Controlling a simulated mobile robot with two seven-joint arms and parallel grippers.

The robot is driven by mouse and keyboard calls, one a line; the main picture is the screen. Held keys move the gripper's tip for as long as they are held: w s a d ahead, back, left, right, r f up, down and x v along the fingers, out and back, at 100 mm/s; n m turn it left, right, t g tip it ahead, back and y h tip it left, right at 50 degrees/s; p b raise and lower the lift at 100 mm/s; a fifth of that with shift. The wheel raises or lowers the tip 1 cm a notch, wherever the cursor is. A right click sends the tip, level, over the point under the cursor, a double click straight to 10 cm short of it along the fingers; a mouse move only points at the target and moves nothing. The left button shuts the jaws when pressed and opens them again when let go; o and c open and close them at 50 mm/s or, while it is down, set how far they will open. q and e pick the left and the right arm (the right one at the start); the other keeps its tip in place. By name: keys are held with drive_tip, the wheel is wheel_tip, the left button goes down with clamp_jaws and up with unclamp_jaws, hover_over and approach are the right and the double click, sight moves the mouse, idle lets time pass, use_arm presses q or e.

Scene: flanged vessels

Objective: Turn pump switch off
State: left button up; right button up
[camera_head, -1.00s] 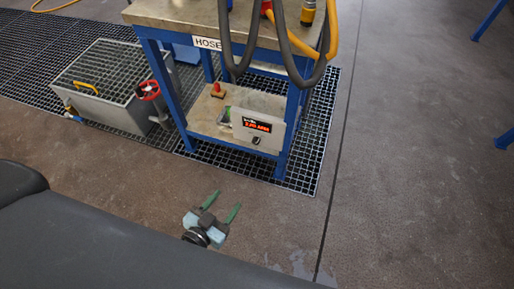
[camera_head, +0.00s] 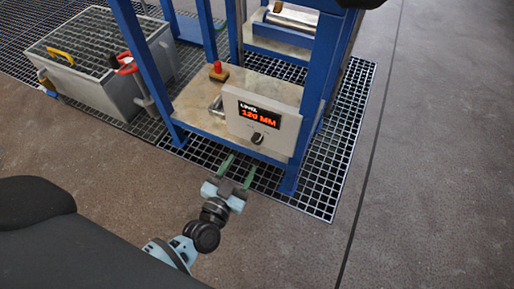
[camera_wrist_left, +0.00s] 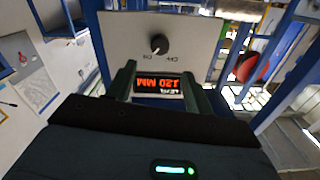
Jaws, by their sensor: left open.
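The pump switch is a black rotary knob (camera_head: 257,138) low on the front of a light grey control panel (camera_head: 285,130). The panel has a red lit display reading 120 MM (camera_head: 259,115) and sits on the lower shelf of the blue stand. In the left wrist view the knob (camera_wrist_left: 159,43) shows upside down between OFF and ON marks, its pointer toward the ON side. My left gripper (camera_head: 239,165) is open and empty, its green fingers pointing at the panel, a little below and in front of the knob, apart from it. My right gripper is not in view.
Blue stand legs (camera_head: 308,110) flank the panel. Floor grating (camera_head: 335,170) lies below; the right floor is clear.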

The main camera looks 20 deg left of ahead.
sight(256, 142)
use_arm(q)
drive_tip(key=w+b, duration=0.1)
drive_tip(key=w, duration=0.1)
drive_tip(key=w+b, duration=0.1)
drive_tip(key=w, duration=0.1)
drive_tip(key=w+b, duration=0.1)
drive_tip(key=w, duration=0.2)
drive_tip(key=shift+d+f, duration=0.1)
drive_tip(key=shift+f, duration=0.2)
drive_tip(key=shift+w, duration=0.45)
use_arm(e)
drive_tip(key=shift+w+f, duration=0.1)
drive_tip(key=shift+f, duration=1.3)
use_arm(q)
drive_tip(key=c, duration=1)
drive_tip(key=shift+o, duration=0.2)
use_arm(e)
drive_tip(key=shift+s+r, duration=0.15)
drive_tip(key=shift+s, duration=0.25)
